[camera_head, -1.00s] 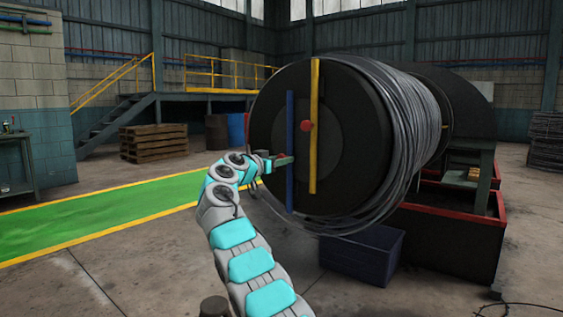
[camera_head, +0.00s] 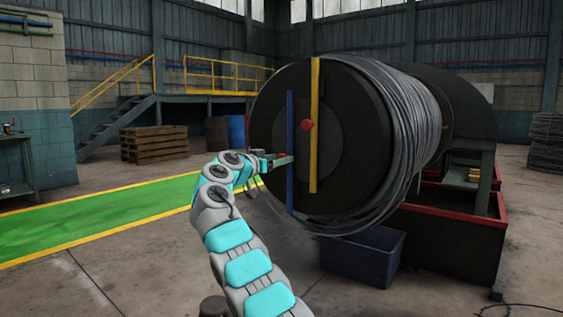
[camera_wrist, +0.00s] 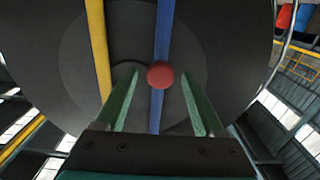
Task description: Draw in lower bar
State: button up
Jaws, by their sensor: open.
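The blue bar (camera_head: 290,185) stands upright across the drum's end face, left of and lower than the yellow bar (camera_head: 314,90). Gaps show on both sides. In the head view my gripper (camera_head: 288,160) reaches the blue bar from the left.
The dark drum (camera_head: 345,170) is wound with grey cable (camera_head: 408,130), loose loops hanging below. A dark blue bin (camera_head: 362,260) stands under it. A red-edged base (camera_head: 455,245) is at right. A green walkway (camera_head: 110,212) and open floor lie left.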

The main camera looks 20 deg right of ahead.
jog(key=b+v, duration=0.1)
jog(key=v, duration=0.5)
jog(key=shift+b, duration=0.35)
jog(key=s+d+f+n+g+y, duration=0.35)
jog(key=s+f, duration=0.45)
jog(key=s, duration=0.5)
jog(key=s+d+f+n+g+y, duration=0.25)
jog(key=s+d+f+g, duration=0.35)
jog(key=s, duration=0.7)
jog(key=s+a+f+n+y, duration=0.1)
jog(key=s+a+f+y, duration=0.2)
jog(key=s, duration=0.9)
jog(key=s+a+f+n+g+y, duration=0.1)
jog(key=s+a+f+n+y, duration=0.1)
jog(key=s+a+f, duration=0.8)
jog(key=s+a+f+n+g+y, duration=0.1)
jog(key=s+a+f+y, duration=0.3)
jog(key=s+f, duration=0.6)
jog(key=s+a+n, duration=0.1)
jog(key=s+a, duration=0.1)
jog(key=s, duration=0.2)
jog(key=shift+a+f, duration=0.25)
jog(key=shift+a, duration=0.15)
